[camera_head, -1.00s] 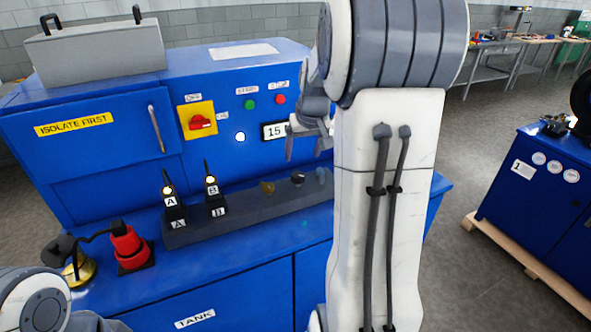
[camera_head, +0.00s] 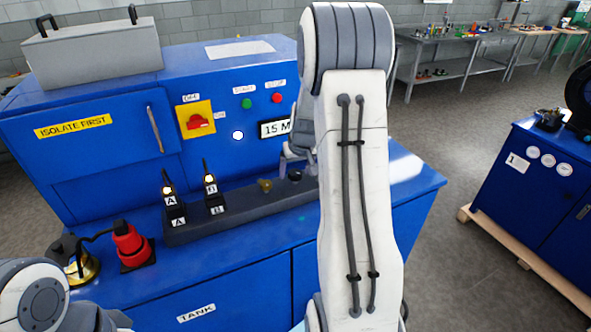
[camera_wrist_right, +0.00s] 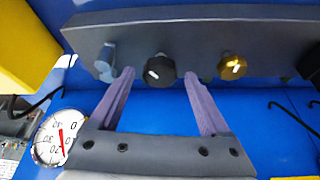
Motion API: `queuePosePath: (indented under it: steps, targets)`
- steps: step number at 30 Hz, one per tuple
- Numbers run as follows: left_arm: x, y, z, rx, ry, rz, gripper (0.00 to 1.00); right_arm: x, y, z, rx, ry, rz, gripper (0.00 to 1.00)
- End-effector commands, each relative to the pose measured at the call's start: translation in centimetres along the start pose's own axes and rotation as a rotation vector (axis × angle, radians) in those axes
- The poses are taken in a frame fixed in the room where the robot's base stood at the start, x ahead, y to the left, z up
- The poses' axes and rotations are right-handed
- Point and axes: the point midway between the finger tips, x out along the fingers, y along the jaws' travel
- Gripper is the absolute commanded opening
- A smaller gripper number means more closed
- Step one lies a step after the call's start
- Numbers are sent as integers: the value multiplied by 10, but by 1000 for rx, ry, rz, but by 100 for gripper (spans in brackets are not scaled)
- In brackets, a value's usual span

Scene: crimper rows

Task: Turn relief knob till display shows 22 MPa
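The display (camera_head: 275,129) on the blue panel reads 15 M, with the rest hidden behind my right arm. A black knob (camera_wrist_right: 160,70) with a white mark sits on the dark manifold block (camera_wrist_right: 200,35); it also shows in the head view (camera_head: 296,176). A brass knob (camera_wrist_right: 232,66) is beside it. I cannot tell from a label which is the relief knob. My right gripper (camera_wrist_right: 160,76) is open, its fingertips on either side of the black knob with gaps, apparently not touching it. In the head view my right gripper (camera_head: 293,160) is just above the block. My left gripper is out of view.
A round gauge (camera_wrist_right: 60,137) and a grey fitting (camera_wrist_right: 106,62) are near the right gripper.

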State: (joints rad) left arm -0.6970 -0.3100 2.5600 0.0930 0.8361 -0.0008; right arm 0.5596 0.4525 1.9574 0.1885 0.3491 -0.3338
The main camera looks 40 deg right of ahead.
Motion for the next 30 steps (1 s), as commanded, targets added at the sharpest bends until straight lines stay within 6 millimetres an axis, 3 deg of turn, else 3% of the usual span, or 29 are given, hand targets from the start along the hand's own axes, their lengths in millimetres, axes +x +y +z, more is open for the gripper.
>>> queuePosePath:
  steps: [1, 6, 23, 30]
  targets:
    - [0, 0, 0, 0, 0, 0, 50, 0, 0, 0, 0, 0, 0, 65]
    - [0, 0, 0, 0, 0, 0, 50, 0, 0, 0, 0, 0, 0, 0]
    - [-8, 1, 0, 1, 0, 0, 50, -1, -1, 0, 132, -1, 56, 0]
    - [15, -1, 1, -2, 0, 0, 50, 5, -3, 1, 302, 4, 128, 0]
